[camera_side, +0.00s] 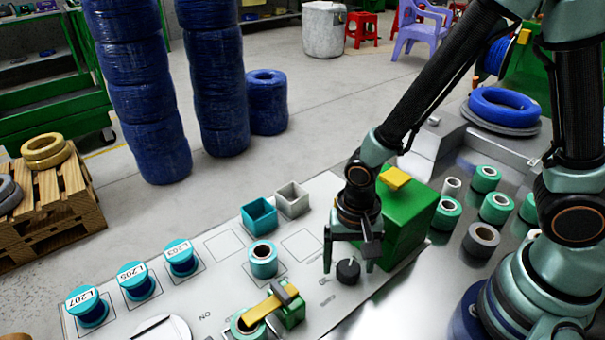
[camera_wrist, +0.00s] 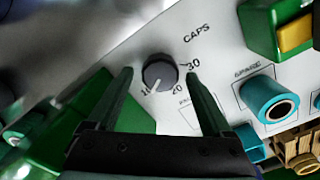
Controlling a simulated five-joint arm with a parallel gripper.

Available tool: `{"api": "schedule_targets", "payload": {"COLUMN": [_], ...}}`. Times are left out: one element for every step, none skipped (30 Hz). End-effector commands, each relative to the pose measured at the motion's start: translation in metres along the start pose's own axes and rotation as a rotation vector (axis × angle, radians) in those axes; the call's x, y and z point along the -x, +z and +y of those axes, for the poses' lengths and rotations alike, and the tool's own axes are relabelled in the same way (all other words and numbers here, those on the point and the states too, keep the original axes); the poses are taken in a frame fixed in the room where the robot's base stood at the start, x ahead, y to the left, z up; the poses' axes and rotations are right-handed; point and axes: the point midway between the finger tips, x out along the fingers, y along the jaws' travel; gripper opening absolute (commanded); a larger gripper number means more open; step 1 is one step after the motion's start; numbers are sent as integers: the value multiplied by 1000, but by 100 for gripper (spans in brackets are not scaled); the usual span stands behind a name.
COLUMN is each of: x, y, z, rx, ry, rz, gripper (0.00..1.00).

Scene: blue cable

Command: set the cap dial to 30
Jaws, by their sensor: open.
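The cap dial is a dark grey round knob (camera_wrist: 160,72) on the pale panel, under the word CAPS. Its white pointer aims down and left in the wrist view, between the 10 and the 20, nearer the 10. The 30 mark (camera_wrist: 193,65) is to its right. In the side view the dial (camera_side: 348,271) sits in front of a green box. My gripper (camera_wrist: 158,75) is open, with one finger on each side of the dial and a visible gap to it. It also shows in the side view (camera_side: 348,265), pointing down over the dial.
The green box (camera_side: 405,222) with a yellow top stands close beside my gripper. A teal spool (camera_side: 263,260) and two open square cups (camera_side: 259,216) are to the left. A green block with a yellow lever (camera_side: 265,307) is in front. Labelled blue spools (camera_side: 134,282) stand farther left.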

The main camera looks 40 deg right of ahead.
Motion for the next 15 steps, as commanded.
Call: {"api": "schedule_targets", "payload": {"x": [-1,-2,-2,-2,-2,-2,-2,-2,-2,-2,-2,-2,-2,-2,-2], "y": [0,0,0,0,0,0,0,0,0,0,0,0,0,0,0], "z": [0,0,0,0,0,0,0,0,0,0,0,0,0,0,0], "rx": [0,0,0,0,0,0,0,0,0,0,0,0,0,0,0], "ry": [0,0,0,-1,-1,-1,-1,-1,-1,-1,-1,-1,-1,-1,-1], "rz": [0,0,0,0,0,0,0,0,0,0,0,0,0,0,0], "gripper": [85,85,85,85,85,85,85,85,85,81,69,54,43,31,16]}}
